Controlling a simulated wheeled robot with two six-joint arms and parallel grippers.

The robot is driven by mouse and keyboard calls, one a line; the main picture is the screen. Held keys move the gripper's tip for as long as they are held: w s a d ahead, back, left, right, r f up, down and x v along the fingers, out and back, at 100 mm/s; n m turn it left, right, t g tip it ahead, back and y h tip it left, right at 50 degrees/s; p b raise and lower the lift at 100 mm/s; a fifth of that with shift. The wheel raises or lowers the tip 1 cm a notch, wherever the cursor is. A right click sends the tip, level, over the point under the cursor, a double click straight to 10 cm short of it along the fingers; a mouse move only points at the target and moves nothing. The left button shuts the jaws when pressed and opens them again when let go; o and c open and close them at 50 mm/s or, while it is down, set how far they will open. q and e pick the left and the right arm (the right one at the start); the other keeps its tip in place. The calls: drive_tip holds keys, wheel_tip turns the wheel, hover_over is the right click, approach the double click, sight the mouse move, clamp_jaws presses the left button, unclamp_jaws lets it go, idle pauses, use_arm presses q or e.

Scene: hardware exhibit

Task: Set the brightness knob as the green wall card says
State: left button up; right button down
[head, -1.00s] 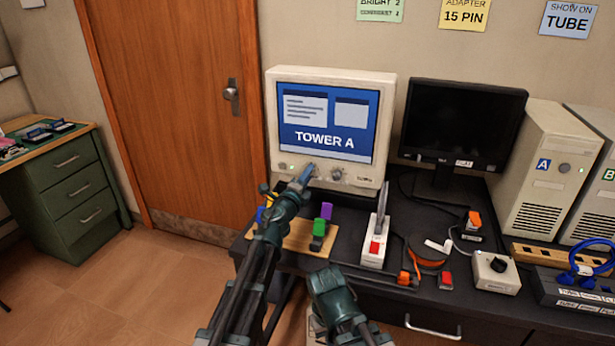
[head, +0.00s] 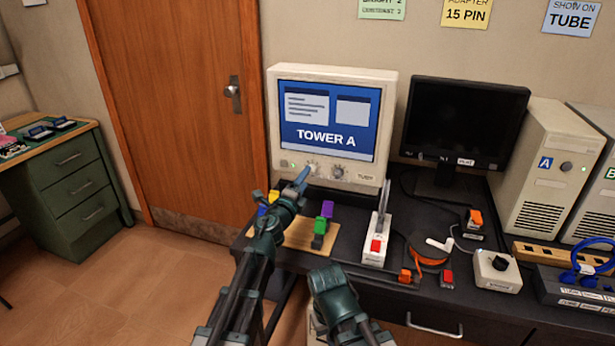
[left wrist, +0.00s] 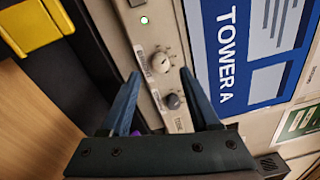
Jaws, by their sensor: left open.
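The green wall card (head: 383,9) is cut off by the top edge of the head view. Its upper line reads BRIGHT 2; the line below is too small to read surely. The beige tube monitor (head: 386,125) shows TOWER A. Its front has a light knob (left wrist: 160,63) and a darker grey knob (left wrist: 174,101); their labels are too small to read. In the head view they are the left knob (head: 312,167) and right knob (head: 338,172). My left gripper (head: 303,177) is open in front of the left knob, its fingertips (left wrist: 160,74) on either side, contact unclear.
Coloured blocks on a wooden board (head: 298,238) lie below the monitor. A white switch box with a red button (head: 375,246) and upright lever stands right of them. A black flat screen (head: 465,120) and tower A (head: 545,165) stand further right.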

use_arm(q)
drive_tip(key=v, duration=0.9)
drive_tip(key=shift+s, duration=0.4)
drive_tip(key=shift+a+f, duration=0.1)
